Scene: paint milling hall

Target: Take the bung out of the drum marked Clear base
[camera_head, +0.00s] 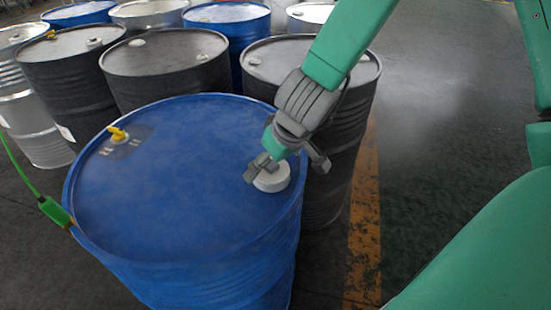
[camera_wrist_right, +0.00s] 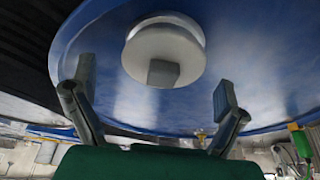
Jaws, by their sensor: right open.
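A blue drum (camera_head: 180,200) stands upright in front of me. No readable marking shows, so I cannot tell whether it is the Clear base drum. A round white bung (camera_head: 272,178) sits in its lid near the right rim. My right gripper (camera_head: 286,168) is over the bung, fingers spread. In the right wrist view the bung (camera_wrist_right: 165,55), with a grey block-like raised part at its middle, lies between the open fingers (camera_wrist_right: 155,83). Neither finger clearly touches it. My left gripper is not in view.
A yellow fitting (camera_head: 118,133) stands at the lid's far left. A green clamp (camera_head: 55,211) with a cable grips the left rim. Dark drums (camera_head: 165,68) stand close behind, one (camera_head: 335,150) near my right arm. Floor at right is clear beyond a yellow line (camera_head: 364,215).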

